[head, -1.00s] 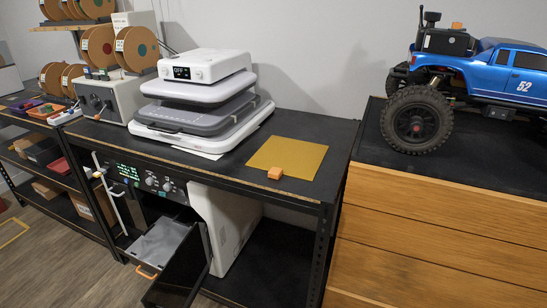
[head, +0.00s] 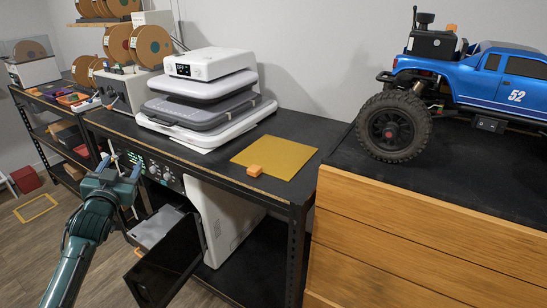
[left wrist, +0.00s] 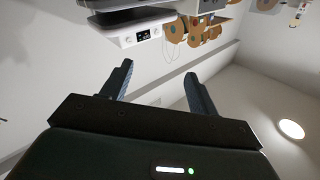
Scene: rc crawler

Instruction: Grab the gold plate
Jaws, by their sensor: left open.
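The gold plate (head: 276,157) lies flat on the black bench top, right of the white press, in the head view. My left gripper (head: 119,164) is raised in front of the bench, well left of the plate. In the left wrist view its two fingers (left wrist: 157,88) are apart with nothing between them. The plate does not show in that view. My right gripper is not in view.
The white heat press (head: 207,95) stands on the bench left of the plate; it also shows in the left wrist view (left wrist: 125,30). A blue RC truck (head: 470,85) stands on the wooden cabinet (head: 420,230) at right.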

